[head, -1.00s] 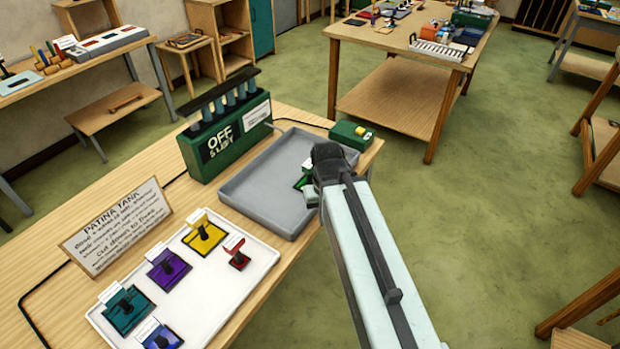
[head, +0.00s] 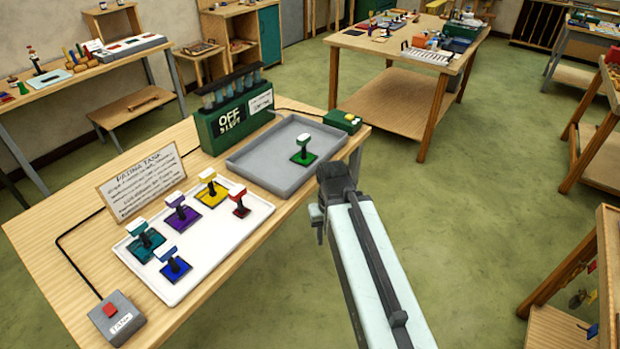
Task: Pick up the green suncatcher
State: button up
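The green suncatcher (head: 304,157) is a small green square with an upright dark stem and a pale-topped tag. It sits in the right part of the grey tray (head: 245,160) on the wooden table. My gripper (head: 318,222) is at the end of my pale arm, to the right of and nearer than the grey tray, apart from the suncatcher. Its fingers are small and mostly hidden by the wrist, so I cannot tell how far they are parted. Nothing shows held in it.
A white tray (head: 228,238) holds teal, blue, purple, yellow and red suncatchers. A green tank unit reading OFF (head: 228,125) stands behind the grey tray, beside a small green box (head: 343,121). A sign (head: 140,183) and a grey button box (head: 117,318) stand left.

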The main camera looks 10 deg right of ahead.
aim_at(304, 158)
jog(key=k, duration=0.8)
jog(key=z, duration=0.85)
jog(key=i, duration=2.05)
jog(key=u, duration=3.45)
jog(key=i, duration=0.5)
